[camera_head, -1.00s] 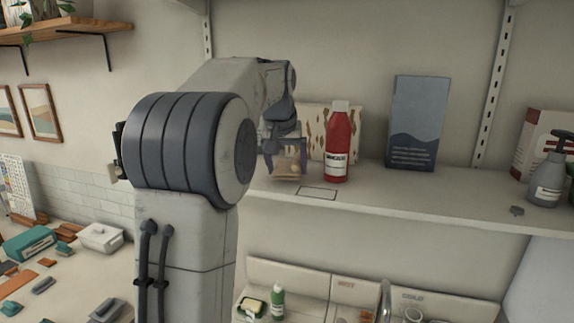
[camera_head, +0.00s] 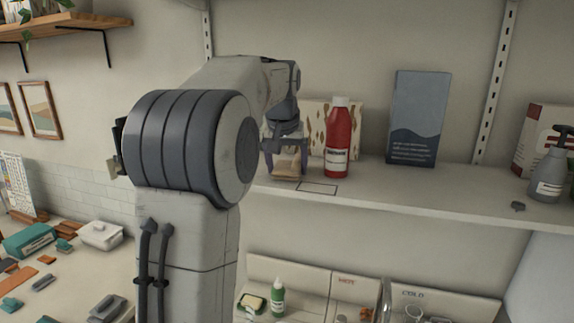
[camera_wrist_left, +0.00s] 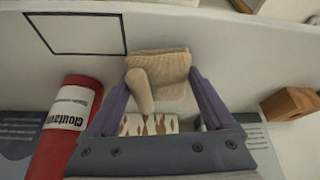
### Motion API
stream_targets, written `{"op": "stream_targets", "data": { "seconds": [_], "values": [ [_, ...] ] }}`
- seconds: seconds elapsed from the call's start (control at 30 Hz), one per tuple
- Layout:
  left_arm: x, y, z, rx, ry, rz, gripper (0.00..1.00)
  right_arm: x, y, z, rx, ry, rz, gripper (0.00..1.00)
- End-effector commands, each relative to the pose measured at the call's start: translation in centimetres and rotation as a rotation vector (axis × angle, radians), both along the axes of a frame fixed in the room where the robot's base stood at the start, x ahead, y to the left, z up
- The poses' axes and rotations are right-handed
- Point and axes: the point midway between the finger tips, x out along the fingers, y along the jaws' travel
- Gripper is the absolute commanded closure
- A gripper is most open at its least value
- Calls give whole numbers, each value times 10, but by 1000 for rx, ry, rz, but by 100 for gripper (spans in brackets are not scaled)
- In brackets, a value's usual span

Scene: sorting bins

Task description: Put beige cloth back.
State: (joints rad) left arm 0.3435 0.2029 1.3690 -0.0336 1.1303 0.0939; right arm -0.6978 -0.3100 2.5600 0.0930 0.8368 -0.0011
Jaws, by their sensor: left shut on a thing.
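The beige cloth (camera_head: 286,168) is a folded, rolled piece at the left part of the shelf, left of the red bottle. My left gripper (camera_head: 285,172) points down and is shut on it, with a finger on each side. In the left wrist view the cloth (camera_wrist_left: 172,68) sits between the purple-grey fingers of the gripper (camera_wrist_left: 160,85), its lower part loosely draped. I cannot tell whether it touches the shelf. A black rectangular outline (camera_head: 317,188) is on the shelf to the right of the cloth; it also shows in the left wrist view (camera_wrist_left: 78,52). My right gripper is out of view.
A red bottle (camera_head: 338,145) stands close right of the gripper, with a patterned box (camera_head: 314,118) behind. A blue-grey box (camera_head: 418,118) and a grey spray bottle (camera_head: 548,178) stand further right.

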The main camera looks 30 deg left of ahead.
Motion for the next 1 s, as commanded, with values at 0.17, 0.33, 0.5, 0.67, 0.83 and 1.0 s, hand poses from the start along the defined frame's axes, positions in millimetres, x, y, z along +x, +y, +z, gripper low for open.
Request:
{"op": "stream_targets", "data": {
  "seconds": [0.17, 0.33, 0.5, 0.67, 0.83, 1.0],
  "values": [
    [0, 0, -2, 0, 0, 0, 0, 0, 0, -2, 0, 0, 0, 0],
    [0, 0, -2, 0, 0, 0, 0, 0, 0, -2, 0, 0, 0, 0],
    [-2, -1, 4, 1, -2, 0, 0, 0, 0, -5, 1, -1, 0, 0],
    [-12, -6, 27, 2, -6, 0, 0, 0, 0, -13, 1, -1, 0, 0],
    [-26, -12, 60, 1, -5, 0, 0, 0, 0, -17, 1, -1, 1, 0],
    [-36, -16, 83, 1, -3, 0, 0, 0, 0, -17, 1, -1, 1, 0]
  ]
}}
